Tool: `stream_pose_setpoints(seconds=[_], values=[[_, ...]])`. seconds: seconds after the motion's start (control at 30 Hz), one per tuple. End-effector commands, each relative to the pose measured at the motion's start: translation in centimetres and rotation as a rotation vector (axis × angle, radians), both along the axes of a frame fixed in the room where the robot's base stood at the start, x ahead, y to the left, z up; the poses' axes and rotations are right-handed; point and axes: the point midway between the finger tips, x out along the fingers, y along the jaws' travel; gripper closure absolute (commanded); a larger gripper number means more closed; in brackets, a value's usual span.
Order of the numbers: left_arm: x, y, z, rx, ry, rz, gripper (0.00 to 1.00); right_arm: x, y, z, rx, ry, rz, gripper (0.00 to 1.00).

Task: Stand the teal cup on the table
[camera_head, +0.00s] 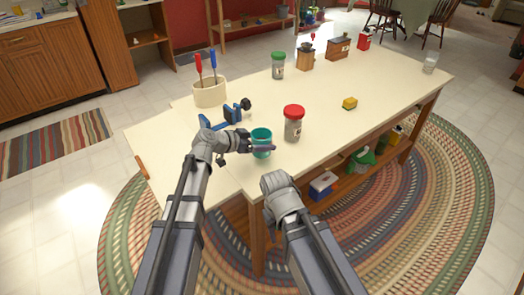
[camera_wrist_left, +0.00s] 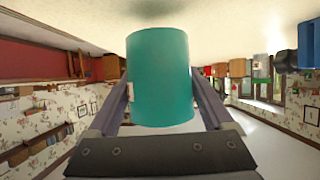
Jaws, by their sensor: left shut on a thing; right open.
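The teal cup (camera_head: 262,137) is at the near edge of the table (camera_head: 345,112), upright with its mouth up in the head view. My left gripper (camera_head: 258,148) is shut on its sides. In the left wrist view, which is upside down, the cup (camera_wrist_left: 160,75) fills the space between the two fingers (camera_wrist_left: 160,105), and its base is close to the tabletop. I cannot tell whether it touches. My right gripper (camera_head: 275,182) is low at the table's near edge, empty as far as I see; its fingertips are hidden behind its wrist.
A red-lidded jar (camera_head: 293,125) stands just right of the cup. A blue clamp (camera_head: 225,116) lies behind my left gripper, and a cream holder (camera_head: 209,94) with screwdrivers stands beyond. A yellow sponge (camera_head: 349,103) lies to the right. The table's middle is mostly clear.

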Motion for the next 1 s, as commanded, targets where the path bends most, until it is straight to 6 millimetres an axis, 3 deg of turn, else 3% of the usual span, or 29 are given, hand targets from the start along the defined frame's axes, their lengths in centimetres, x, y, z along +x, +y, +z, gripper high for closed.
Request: stream_pose_setpoints(seconds=[0.03, 0.17, 0.6, 0.63, 0.77, 1.0], values=[[0.0, 0.0, -1.3, 0.0, 0.0, 0.0, 0.8, 0.0, 0.0, -1.3, 0.0, 0.0, 0.0, 0.5], [0.0, 0.0, -2.7, 0.0, 0.0, 0.0, 0.8, 0.0, 0.0, -2.7, 0.0, 0.0, 0.0, 0.5], [0.0, 0.0, -3.1, 0.0, 0.0, 0.0, 0.8, 0.0, 0.0, -3.1, 0.0, 0.0, 0.0, 0.5], [0.0, 0.0, -3.1, 0.0, 0.0, 0.0, 0.14, 0.0, 0.0, -3.1, 0.0, 0.0, 0.0, 0.5], [0.0, 0.0, -2.9, 0.0, 0.0, 0.0, 0.0, 0.0, 0.0, -2.9, 0.0, 0.0, 0.0, 0.5], [0.0, 0.0, -2.8, 0.0, 0.0, 0.0, 0.0, 0.0, 0.0, -2.8, 0.0, 0.0, 0.0, 0.5]])
